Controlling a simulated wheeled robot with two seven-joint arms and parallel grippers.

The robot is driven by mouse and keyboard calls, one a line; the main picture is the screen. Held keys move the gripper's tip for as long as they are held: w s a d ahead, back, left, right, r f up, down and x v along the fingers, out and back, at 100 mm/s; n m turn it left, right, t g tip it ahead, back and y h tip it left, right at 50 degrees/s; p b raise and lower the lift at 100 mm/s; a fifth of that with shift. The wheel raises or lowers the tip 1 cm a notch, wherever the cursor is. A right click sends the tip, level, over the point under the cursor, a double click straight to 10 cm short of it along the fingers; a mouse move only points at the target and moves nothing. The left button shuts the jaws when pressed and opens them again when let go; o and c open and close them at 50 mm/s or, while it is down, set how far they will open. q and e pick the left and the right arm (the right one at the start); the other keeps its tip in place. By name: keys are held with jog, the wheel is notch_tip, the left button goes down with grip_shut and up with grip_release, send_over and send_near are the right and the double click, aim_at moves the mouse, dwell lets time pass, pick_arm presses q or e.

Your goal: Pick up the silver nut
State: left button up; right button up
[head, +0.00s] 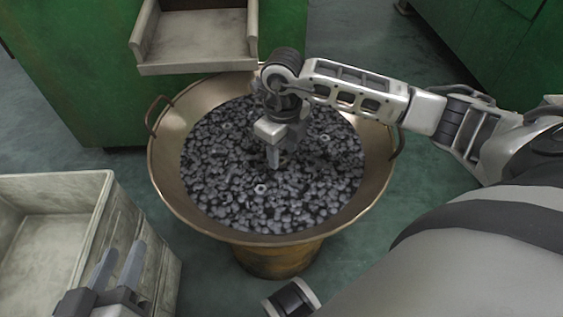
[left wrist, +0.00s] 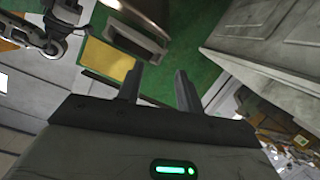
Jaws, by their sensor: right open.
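A mass of silver-grey nuts (head: 320,185) fills the wide metal basin (head: 165,190) in the head view. One lighter nut (head: 260,189) lies on top near the middle. My right gripper (head: 274,160) points down over the nuts, its fingertips at or just above the pile, close behind that nut. It is open, but its fingers overlap in this view, and I see no nut held between them. My left gripper (head: 121,252) is at the lower left beside the grey bin, its fingers apart and empty. The left wrist view also shows its parted fingers (left wrist: 158,72).
A grey bin (head: 60,180) stands at the left. A metal chute (head: 195,68) from the green machine (head: 90,60) overhangs the back of the basin. The basin has side handles (head: 155,112). Bare green floor (head: 215,285) shows in front of the basin.

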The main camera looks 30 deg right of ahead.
notch_tip(320, 180, down, 2)
jog(key=shift+f, duration=0.1)
grip_shut()
pick_arm(q)
jog(key=shift+w+d+r+t, duration=0.2)
jog(key=shift+r+t, duration=0.1)
jog(key=shift+r, duration=0.2)
jog(key=shift+f, duration=0.15)
